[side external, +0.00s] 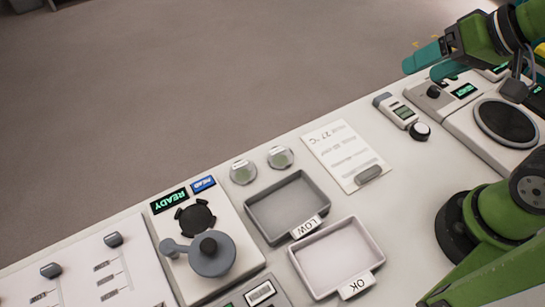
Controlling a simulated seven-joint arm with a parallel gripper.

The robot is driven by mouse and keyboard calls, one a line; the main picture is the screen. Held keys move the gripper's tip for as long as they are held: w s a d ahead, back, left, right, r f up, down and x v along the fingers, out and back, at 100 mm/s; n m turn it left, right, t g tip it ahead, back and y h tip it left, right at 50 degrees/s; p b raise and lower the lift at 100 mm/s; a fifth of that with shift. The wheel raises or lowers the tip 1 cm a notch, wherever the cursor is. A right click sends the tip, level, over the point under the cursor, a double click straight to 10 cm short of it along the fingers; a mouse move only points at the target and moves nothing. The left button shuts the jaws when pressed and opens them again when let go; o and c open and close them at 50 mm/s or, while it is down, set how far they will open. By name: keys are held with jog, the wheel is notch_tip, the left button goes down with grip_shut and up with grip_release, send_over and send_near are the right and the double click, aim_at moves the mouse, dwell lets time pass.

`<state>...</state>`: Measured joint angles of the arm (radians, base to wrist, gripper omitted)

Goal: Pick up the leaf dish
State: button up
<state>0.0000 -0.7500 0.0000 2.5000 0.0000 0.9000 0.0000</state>
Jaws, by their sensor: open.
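Two small round clear dishes with pale labels stand side by side on the white bench, one on the left (243,171) and one on the right (280,157). Each looks faintly green inside; I cannot tell which is the leaf dish. My gripper (428,66), with teal fingers, is open and empty at the upper right. It is well to the right of both dishes and apart from them.
A grey LOW tray (262,232) and a pale OK tray (300,284) stand in front of the dishes, both empty. A READY device (211,256) is at left, a paper sheet (345,150) and a small meter (396,111) at right. A device with a dark round plate (507,122) sits far right.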

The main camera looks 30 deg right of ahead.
jog(key=o, duration=0.4)
jog(key=shift+c, duration=0.2)
jog(key=m+g+y, duration=0.2)
jog(key=m+g, duration=0.7)
jog(key=m, duration=0.1)
send_over(243, 169)
jog(key=d, duration=0.3)
jog(key=f, duration=1.2)
jog(key=w+f, duration=0.1)
jog(key=f, duration=0.6)
jog(key=shift+a+x, duration=0.1)
jog(key=shift+x, duration=1.3)
jog(key=shift+a+x, duration=0.15)
jog(key=shift+x, duration=1.3)
